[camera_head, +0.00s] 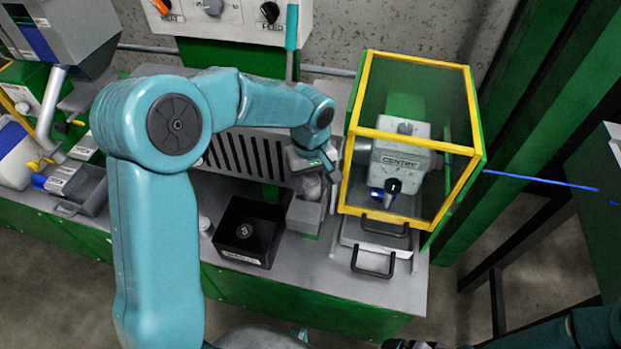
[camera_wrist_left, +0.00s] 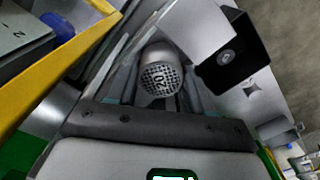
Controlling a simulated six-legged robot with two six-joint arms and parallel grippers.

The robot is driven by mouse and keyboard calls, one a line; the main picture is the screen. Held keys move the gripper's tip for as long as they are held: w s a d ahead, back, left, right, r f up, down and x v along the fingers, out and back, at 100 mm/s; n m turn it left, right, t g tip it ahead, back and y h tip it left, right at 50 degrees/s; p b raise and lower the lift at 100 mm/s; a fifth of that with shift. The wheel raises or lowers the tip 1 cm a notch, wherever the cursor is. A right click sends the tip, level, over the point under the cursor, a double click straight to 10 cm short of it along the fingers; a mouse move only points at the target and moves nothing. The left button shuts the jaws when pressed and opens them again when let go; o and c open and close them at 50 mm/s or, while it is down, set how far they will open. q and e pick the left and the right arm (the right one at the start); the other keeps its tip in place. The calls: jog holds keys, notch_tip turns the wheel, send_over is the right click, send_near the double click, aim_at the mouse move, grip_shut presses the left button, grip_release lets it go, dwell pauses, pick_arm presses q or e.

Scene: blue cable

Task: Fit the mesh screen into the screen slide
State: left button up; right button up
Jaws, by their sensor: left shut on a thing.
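The mesh screen (camera_wrist_left: 160,78) is a short grey cylinder with a perforated end marked 20, between my left gripper's fingers in the left wrist view. In the head view, my left gripper (camera_head: 316,172) is shut on it, and the screen (camera_head: 312,188) is a small, partly hidden grey shape below the jaws. They are over or at a grey, open-topped box-like fitting (camera_head: 306,213) left of the yellow-framed guard. I cannot tell for certain whether this fitting is the screen slide, or whether the screen touches it.
A black square bin (camera_head: 228,222) with a round piece in it stands left of the fitting. The yellow-framed clear guard (camera_head: 354,160) encloses a grey machine on the right. Black handles (camera_head: 374,262) jut out at the bench front. A slotted grey panel (camera_head: 245,155) stands behind.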

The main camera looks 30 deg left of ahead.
pick_arm(q)
jog(key=shift+f+b, duration=0.45)
jog(key=shift+f, duration=0.05)
dwell(0.3)
jog(key=o, duration=1.2)
notch_tip(320, 180, up, 16)
jog(key=shift+r+p, duration=0.25)
jog(key=shift+p, duration=0.3)
jog(key=shift+s, duration=0.15)
